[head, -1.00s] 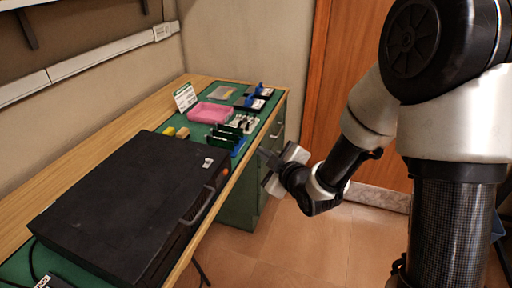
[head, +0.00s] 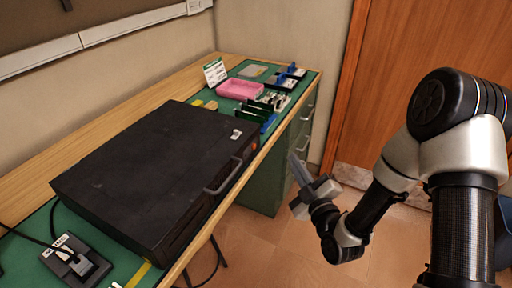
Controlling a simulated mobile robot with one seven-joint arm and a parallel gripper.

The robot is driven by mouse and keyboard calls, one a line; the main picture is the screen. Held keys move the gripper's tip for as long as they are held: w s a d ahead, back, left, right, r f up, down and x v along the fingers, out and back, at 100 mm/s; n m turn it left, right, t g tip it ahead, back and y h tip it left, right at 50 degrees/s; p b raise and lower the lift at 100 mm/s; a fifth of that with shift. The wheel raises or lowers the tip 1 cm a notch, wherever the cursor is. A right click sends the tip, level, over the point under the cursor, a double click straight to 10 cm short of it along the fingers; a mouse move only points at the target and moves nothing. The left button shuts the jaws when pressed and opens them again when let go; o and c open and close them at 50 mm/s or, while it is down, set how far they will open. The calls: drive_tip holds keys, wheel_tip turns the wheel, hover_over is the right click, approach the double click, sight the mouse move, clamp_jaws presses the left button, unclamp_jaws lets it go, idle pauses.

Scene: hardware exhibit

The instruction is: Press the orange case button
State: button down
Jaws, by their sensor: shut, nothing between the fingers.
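A large black case (head: 150,175) lies flat and closed on the green-topped bench, with a handle (head: 224,176) on its front side. The orange button (head: 255,147) is a small spot on the case's front side, near its far right corner. My gripper (head: 293,158) is shut and empty. It is out over the floor to the right of the button, apart from the case and the bench edge, with its fingers pointing up and to the left.
A pink tray (head: 240,89), green circuit boards (head: 262,108) and a white sign (head: 215,72) stand at the bench's far end. A small black device (head: 76,262) with cables sits at the near left. Floor right of the bench is free.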

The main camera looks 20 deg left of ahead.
sight(254, 147)
drive_tip(key=a, duration=0.8)
drive_tip(key=shift+w+a, duration=0.3)
drive_tip(key=shift+a, duration=0.1)
idle(1.7)
drive_tip(key=shift+a, duration=0.3)
drive_tip(key=shift+w+a+b, duration=0.1)
drive_tip(key=shift+a+b, duration=0.35)
idle(0.6)
drive_tip(key=shift+d, duration=0.1)
drive_tip(key=shift+d+b, duration=0.35)
drive_tip(key=shift+d, duration=0.45)
